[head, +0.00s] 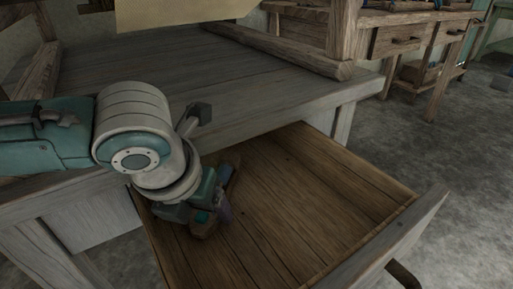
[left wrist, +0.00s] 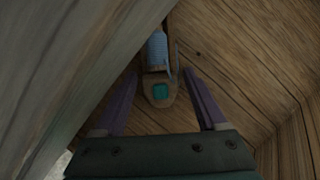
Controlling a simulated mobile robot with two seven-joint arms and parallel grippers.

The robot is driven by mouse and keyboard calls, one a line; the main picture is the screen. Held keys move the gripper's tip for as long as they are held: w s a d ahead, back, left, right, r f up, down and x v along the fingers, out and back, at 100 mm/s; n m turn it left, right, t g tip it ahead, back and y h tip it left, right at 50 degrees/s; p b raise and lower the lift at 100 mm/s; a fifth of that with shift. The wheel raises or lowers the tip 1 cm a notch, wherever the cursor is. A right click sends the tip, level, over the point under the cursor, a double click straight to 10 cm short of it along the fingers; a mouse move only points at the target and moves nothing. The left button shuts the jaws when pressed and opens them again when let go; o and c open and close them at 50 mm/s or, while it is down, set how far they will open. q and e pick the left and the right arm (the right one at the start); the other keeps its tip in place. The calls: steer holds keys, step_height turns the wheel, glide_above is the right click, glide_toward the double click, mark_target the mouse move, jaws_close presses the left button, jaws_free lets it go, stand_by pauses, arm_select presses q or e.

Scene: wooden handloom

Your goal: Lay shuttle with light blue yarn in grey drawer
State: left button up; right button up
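The shuttle is a brown wooden piece with light blue yarn (left wrist: 157,50) and a teal square on its near end (left wrist: 160,91). In the head view its brown end (head: 204,231) shows beside my left gripper, which hides most of it. It appears to lie on the bottom of the pulled-out grey drawer (head: 320,190), near the drawer's left inner corner. My left gripper (left wrist: 160,85) reaches down into the drawer. Its purple fingers are spread on either side of the shuttle, with gaps visible at both sides. My right gripper is in neither view.
The grey wooden table (head: 130,60) stands above the drawer, and its edge is close to my left wrist. The drawer's grey front (head: 400,235) has a dark handle (head: 403,274). The middle and right of the drawer floor are bare. Another wooden bench (head: 400,35) stands behind.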

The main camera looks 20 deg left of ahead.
arm_select(q)
steer(key=shift+o, duration=0.6)
steer(key=shift+r, duration=0.45)
steer(key=a+p+v, duration=0.1)
steer(key=p+v, duration=0.6)
steer(key=v, duration=0.4)
steer(key=s+d+r+n+h, duration=0.1)
steer(key=s+d+n+h, duration=0.15)
steer(key=d+n, duration=0.4)
steer(key=s+d+n+h, duration=0.1)
steer(key=s+d+n, duration=0.25)
steer(key=n, duration=0.55)
steer(key=s+a+n, duration=0.1)
steer(key=n, duration=0.1)
steer(key=s+a+n, duration=0.1)
steer(key=n, duration=0.2)
steer(key=s+a+n+y, duration=0.1)
steer(key=s+a+n, duration=0.1)
steer(key=n, duration=0.1)
steer(key=shift+r+n, duration=0.1)
steer(key=shift+n, duration=0.15)
steer(key=s+a+f+n+g+y, duration=0.1)
steer(key=s+a+n, duration=0.4)
steer(key=n, duration=0.3)
steer(key=shift+a+n+y, duration=0.35)
steer(key=shift+a+n, duration=0.05)
steer(key=shift+a, duration=0.05)
